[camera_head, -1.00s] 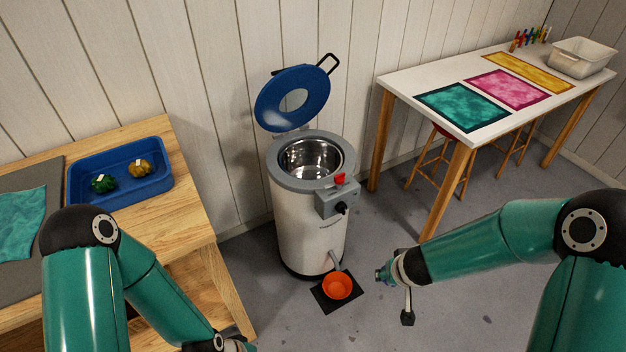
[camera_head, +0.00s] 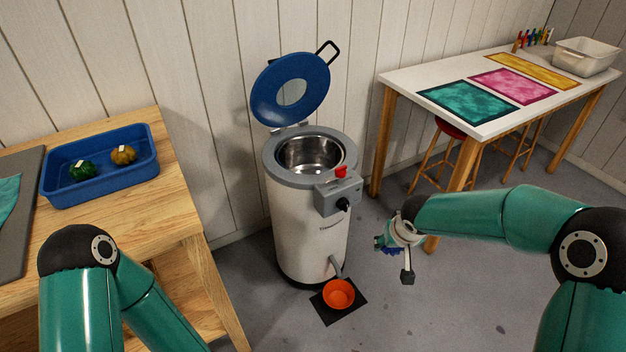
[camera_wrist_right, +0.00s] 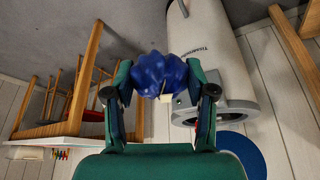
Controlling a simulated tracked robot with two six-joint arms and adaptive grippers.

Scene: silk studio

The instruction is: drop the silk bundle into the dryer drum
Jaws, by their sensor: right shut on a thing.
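The dryer (camera_head: 305,215) is a white cylinder with a grey rim, standing on the floor in mid-picture. Its steel drum (camera_head: 311,153) is open at the top and looks empty. Its blue lid (camera_head: 268,100) is raised behind it. My right gripper (camera_head: 384,246) is right of the dryer, outside it and below rim level. It is shut on a dark blue silk bundle with a pale tag, best seen in the right wrist view (camera_wrist_right: 158,72). The dryer's body also shows there (camera_wrist_right: 215,60). My left gripper is out of view; only its arm shows.
A blue tray (camera_head: 60,201) with a green and an ochre bundle sits on the left wooden bench. An orange bowl (camera_head: 339,294) is under the dryer's spout. A grey control box (camera_head: 338,193) juts from the dryer's right side. A white table (camera_head: 405,79) stands behind right.

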